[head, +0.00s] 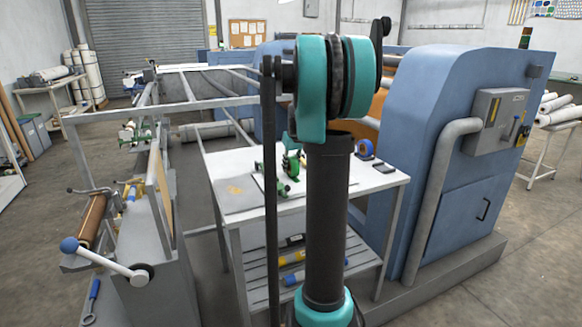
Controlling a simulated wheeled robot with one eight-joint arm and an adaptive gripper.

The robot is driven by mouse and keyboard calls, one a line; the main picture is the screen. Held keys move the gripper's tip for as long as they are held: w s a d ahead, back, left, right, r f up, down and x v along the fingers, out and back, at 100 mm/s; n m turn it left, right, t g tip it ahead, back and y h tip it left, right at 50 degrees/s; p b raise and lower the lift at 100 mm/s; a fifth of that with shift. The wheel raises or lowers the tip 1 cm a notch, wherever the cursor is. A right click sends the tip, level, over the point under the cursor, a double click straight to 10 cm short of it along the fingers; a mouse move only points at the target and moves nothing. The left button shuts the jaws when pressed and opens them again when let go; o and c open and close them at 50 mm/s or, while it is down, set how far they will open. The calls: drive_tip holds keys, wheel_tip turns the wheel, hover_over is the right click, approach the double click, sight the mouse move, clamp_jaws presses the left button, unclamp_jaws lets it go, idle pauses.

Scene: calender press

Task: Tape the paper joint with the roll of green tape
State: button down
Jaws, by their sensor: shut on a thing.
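The white-topped table (372,178) stands in the middle of the head view, largely behind my arm. A bright green ring, which looks like the roll of green tape (291,166), shows just left of my dark arm tube. My gripper (292,153) is mostly hidden behind that arm; only a small part shows, directly at the green ring, and it is shut on it. Green-and-black items (270,178) show beside it over the tabletop. A pale sheet with a yellowish mark (234,190) lies at the table's left. The paper joint cannot be made out.
The blue press housing (432,130) stands close on the right. A metal frame with a brown roll (88,222) and a blue-knobbed lever (104,261) stands left.

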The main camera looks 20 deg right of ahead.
drive_tip(key=shift+w, duration=0.3)
drive_tip(key=shift+w, duration=0.35)
drive_tip(key=shift+w, duration=0.2)
idle(0.5)
drive_tip(key=shift+w, duration=0.35)
drive_tip(key=shift+w, duration=0.15)
drive_tip(key=shift+w, duration=0.4)
drive_tip(key=shift+w, duration=0.15)
idle(0.4)
drive_tip(key=shift+w+a, duration=0.1)
drive_tip(key=shift+w, duration=0.3)
drive_tip(key=shift+w, duration=0.15)
